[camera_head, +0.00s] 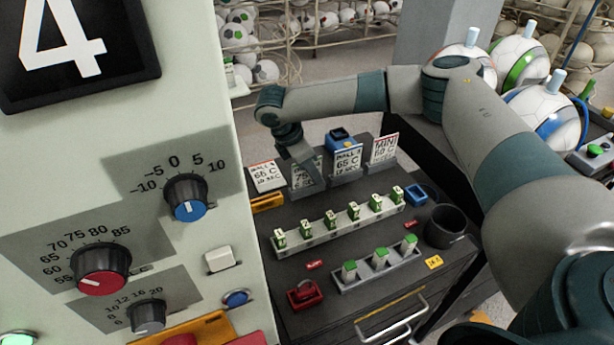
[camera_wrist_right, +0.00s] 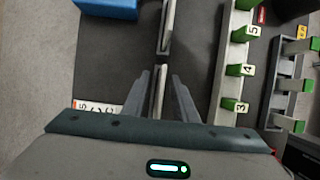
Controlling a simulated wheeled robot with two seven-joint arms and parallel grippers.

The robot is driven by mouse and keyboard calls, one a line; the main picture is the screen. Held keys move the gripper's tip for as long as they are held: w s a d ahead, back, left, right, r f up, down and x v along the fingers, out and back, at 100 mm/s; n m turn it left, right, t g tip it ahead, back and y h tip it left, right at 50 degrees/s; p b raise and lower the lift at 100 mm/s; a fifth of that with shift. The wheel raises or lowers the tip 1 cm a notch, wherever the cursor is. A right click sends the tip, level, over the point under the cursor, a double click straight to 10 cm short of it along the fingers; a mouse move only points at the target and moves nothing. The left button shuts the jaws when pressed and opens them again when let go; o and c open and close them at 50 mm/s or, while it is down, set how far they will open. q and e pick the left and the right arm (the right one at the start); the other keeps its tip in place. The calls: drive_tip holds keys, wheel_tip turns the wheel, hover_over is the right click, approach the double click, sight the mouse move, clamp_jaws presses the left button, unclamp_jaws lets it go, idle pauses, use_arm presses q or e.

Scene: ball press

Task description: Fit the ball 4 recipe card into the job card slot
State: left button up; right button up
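A white recipe card (camera_head: 304,170) stands upright in a grey holder; my right gripper hides most of it, so its ball name cannot be read. My right gripper (camera_head: 314,183) comes down over this card from above. In the right wrist view, its two fingers (camera_wrist_right: 158,92) are apart, with the thin card edge-on between them. I see no clear grip on it. Other cards stand nearby: a "65 C" card (camera_head: 347,158), a "MINI 60 C" card (camera_head: 384,148) and a tilted card (camera_head: 266,177) at the left. I cannot identify the job card slot. My left gripper is not in view.
The machine panel (camera_head: 125,180) with knobs and a "4" sign fills the left. On the dark cart top, a rack of numbered green-topped pieces (camera_head: 340,222), a smaller rack (camera_head: 378,266), a black cup (camera_head: 446,227) and a red block (camera_head: 304,294) stand in front of the cards.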

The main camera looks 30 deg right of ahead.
clamp_jaws()
drive_tip(key=shift+r, duration=0.1)
drive_tip(key=shift+r+b, duration=0.4)
drive_tip(key=shift+r, duration=0.1)
drive_tip(key=r, duration=0.1)
drive_tip(key=r+b, duration=0.1)
drive_tip(key=d+r, duration=0.1)
drive_tip(key=shift+s+r+b, duration=0.15)
drive_tip(key=shift+s+b, duration=0.15)
drive_tip(key=shift+s, duration=0.05)
drive_tip(key=s+d+r+b, duration=0.2)
drive_tip(key=s+d+r, duration=0.4)
drive_tip(key=s+d, duration=0.1)
drive_tip(key=shift+s+r+b, duration=0.25)
drive_tip(key=shift+s+b, duration=0.05)
drive_tip(key=shift+b, duration=0.1)
drive_tip(key=shift+d, duration=0.1)
